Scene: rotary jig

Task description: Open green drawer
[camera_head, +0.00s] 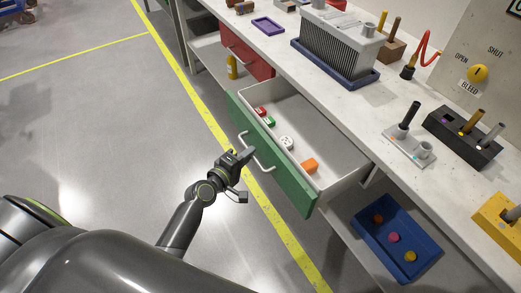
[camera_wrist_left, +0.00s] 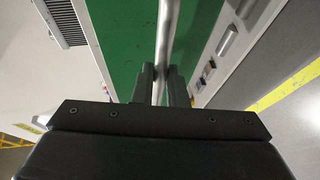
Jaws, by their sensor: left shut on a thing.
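The green drawer (camera_head: 282,172) stands pulled well out from under the workbench in the head view, its interior showing. Its green front carries a silver bar handle (camera_head: 262,163). My left gripper (camera_head: 250,153) is at the handle, shut on it. In the left wrist view, the handle (camera_wrist_left: 166,35) runs between the two dark fingers (camera_wrist_left: 162,85), with the green front (camera_wrist_left: 120,35) behind it. Inside the drawer lie a red and a green piece (camera_head: 266,117), a white round part (camera_head: 286,143) and an orange block (camera_head: 310,166). My right gripper is not in view.
A red drawer (camera_head: 246,57) is farther back under the white bench top (camera_head: 345,105). A blue tray (camera_head: 372,244) with several coloured round pieces sits on the lower shelf. The grey floor left of the yellow line (camera_head: 215,135) is clear.

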